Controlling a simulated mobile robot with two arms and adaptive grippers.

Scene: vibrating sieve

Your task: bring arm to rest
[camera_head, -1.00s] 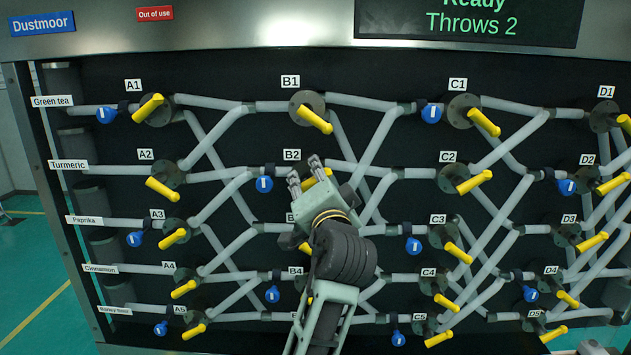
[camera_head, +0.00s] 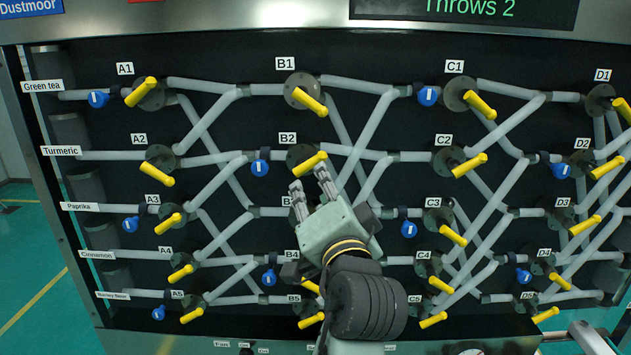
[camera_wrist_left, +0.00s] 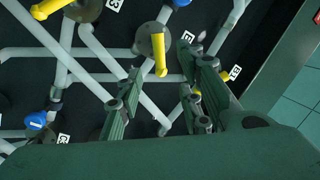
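My left gripper (camera_head: 309,182) is open and empty in front of the panel, its fingertips just below the yellow B2 handle (camera_head: 308,162). The B2 handle slants up to the right. The fingers appear clear of it. In the left wrist view, the open gripper (camera_wrist_left: 158,92) shows its two fingers apart. A yellow handle (camera_wrist_left: 160,55) shows beyond and between them. My wrist and hand hide B3 and part of the pipes around it. My right gripper is not in view.
The panel carries rows of grey pipes with yellow handles, such as B1 (camera_head: 310,101) and C2 (camera_head: 470,166), sticking out towards me. Blue tags (camera_head: 260,168) hang between them. A display (camera_head: 465,10) tops the panel. Green floor (camera_head: 40,240) is open at left.

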